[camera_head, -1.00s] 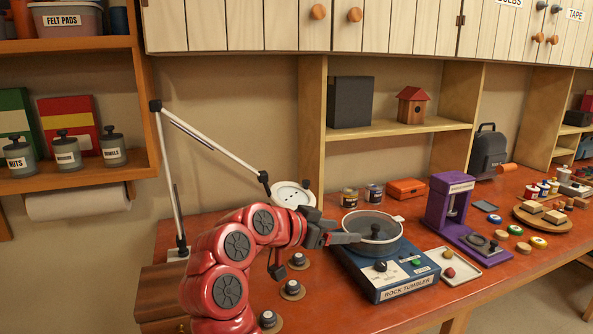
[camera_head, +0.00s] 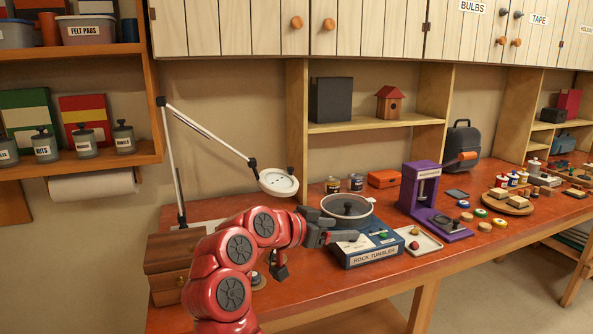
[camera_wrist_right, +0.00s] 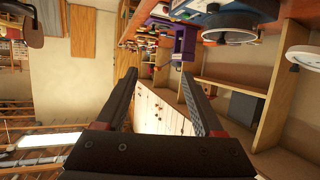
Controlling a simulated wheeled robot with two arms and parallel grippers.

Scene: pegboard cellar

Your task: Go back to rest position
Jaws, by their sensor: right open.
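My right gripper (camera_head: 338,238), on the red arm, is open with nothing between its fingers. In the head view it overlaps the front left of the blue rock tumbler (camera_head: 375,256); I cannot tell how far above it it is. The tumbler's round drum has a dark lid with a knob (camera_head: 347,207). In the right wrist view both dark fingers of the right gripper (camera_wrist_right: 160,76) are spread apart, and the tumbler (camera_wrist_right: 235,17) shows at the top. My left gripper is not in view.
A white jointed lamp (camera_head: 278,182) stands behind the arm and a wooden chest (camera_head: 172,265) is left of it. A purple press (camera_head: 420,190) and a small tray (camera_head: 421,243) stand right of the tumbler. The front right of the red bench is clear.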

